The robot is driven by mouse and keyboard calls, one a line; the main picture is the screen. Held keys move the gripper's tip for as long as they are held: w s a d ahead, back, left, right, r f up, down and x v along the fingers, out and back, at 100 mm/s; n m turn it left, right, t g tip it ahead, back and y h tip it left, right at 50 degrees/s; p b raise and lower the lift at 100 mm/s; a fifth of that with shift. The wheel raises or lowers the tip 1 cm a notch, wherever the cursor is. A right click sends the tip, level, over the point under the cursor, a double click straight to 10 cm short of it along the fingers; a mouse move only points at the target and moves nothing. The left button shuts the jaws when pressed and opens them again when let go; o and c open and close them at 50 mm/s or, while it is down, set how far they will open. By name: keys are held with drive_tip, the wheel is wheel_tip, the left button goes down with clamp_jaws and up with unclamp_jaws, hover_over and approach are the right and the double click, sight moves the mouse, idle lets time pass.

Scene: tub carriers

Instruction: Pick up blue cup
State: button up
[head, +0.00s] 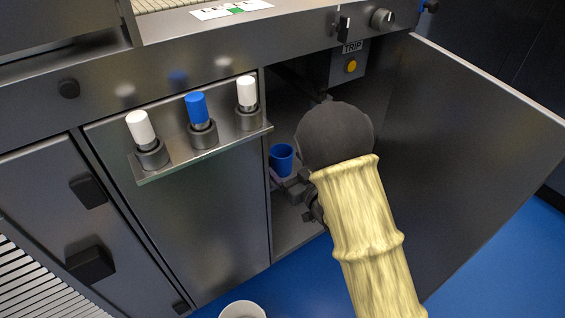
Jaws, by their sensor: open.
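The blue cup (281,162) stands upright inside an open lower compartment of the grey metal cabinet, near the compartment's left wall. My gripper (291,186) reaches into the compartment just in front of and below the cup in the picture. The gripper is open. It is small, dark and partly hidden by my arm, so I cannot tell whether its fingers touch the cup or stand on either side of it.
The open cabinet door (465,170) stands to the right of my arm. A metal shelf (205,151) with two white-topped items and a blue-topped one juts out left of the opening. A white round container (242,310) is on the blue floor (300,285).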

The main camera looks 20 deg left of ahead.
sight(276, 153)
drive_tip(key=b+x, duration=0.2)
drive_tip(key=x, duration=0.2)
drive_tip(key=shift+w+a, duration=0.3)
drive_tip(key=shift+w, duration=0.05)
drive_tip(key=c, duration=1.1)
drive_tip(key=shift+o, duration=0.2)
wheel_tip(276, 153, up, 10)
drive_tip(key=p, duration=0.5)
